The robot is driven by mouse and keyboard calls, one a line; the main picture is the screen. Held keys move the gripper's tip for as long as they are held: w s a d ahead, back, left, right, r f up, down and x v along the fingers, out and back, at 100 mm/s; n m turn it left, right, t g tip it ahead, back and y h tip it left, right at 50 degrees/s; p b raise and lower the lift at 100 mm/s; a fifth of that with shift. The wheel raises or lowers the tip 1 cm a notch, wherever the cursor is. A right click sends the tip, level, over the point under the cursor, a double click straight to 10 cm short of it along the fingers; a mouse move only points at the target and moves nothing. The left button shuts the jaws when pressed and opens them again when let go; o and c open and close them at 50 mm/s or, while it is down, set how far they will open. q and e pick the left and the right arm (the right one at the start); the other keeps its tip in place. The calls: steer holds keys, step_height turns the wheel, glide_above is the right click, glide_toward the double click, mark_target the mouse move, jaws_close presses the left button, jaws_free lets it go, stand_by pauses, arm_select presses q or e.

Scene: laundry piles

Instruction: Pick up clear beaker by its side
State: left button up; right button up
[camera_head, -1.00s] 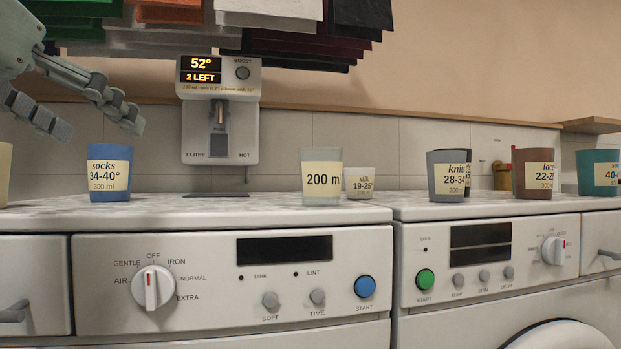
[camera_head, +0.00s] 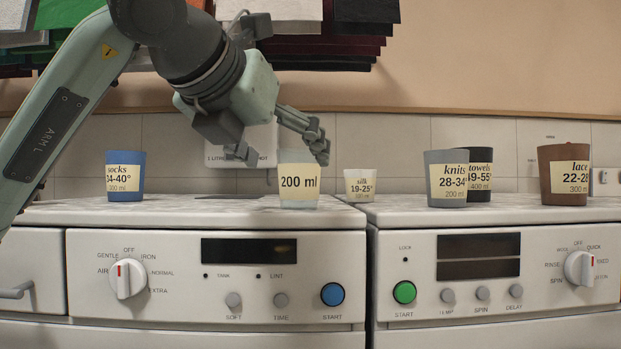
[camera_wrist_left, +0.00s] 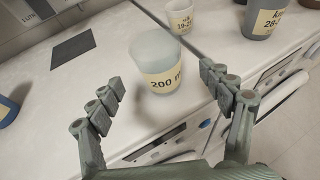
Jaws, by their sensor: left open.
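The clear beaker (camera_head: 298,184), with a cream "200 ml" label, stands upright on the worktop near the front edge. It also shows in the left wrist view (camera_wrist_left: 154,57), between and just ahead of the two finger tips. My left gripper (camera_head: 283,156) is open and empty, its fingers pointing down on either side of the beaker's upper part in the head view. In the left wrist view the open fingers (camera_wrist_left: 160,78) do not visibly touch the beaker. My right gripper is not in view.
A small white silk cup (camera_head: 359,186) stands close to the right of the beaker. A blue socks cup (camera_head: 125,170) is to the left. Grey knits (camera_head: 446,170), dark towels (camera_head: 480,165) and brown lace (camera_head: 564,165) cups stand further right. The dispenser (camera_head: 222,148) is behind my arm.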

mark_target(299, 173)
arm_select(q)
steer(key=p+x, duration=0.1)
steer(key=x, duration=0.5)
steer(key=shift+w+f+p, duration=0.15)
steer(key=shift+w+p, duration=0.15)
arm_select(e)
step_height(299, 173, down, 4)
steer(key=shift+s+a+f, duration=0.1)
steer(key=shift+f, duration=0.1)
arm_select(q)
steer(key=shift+c, duration=0.2)
steer(key=c, duration=1.2)
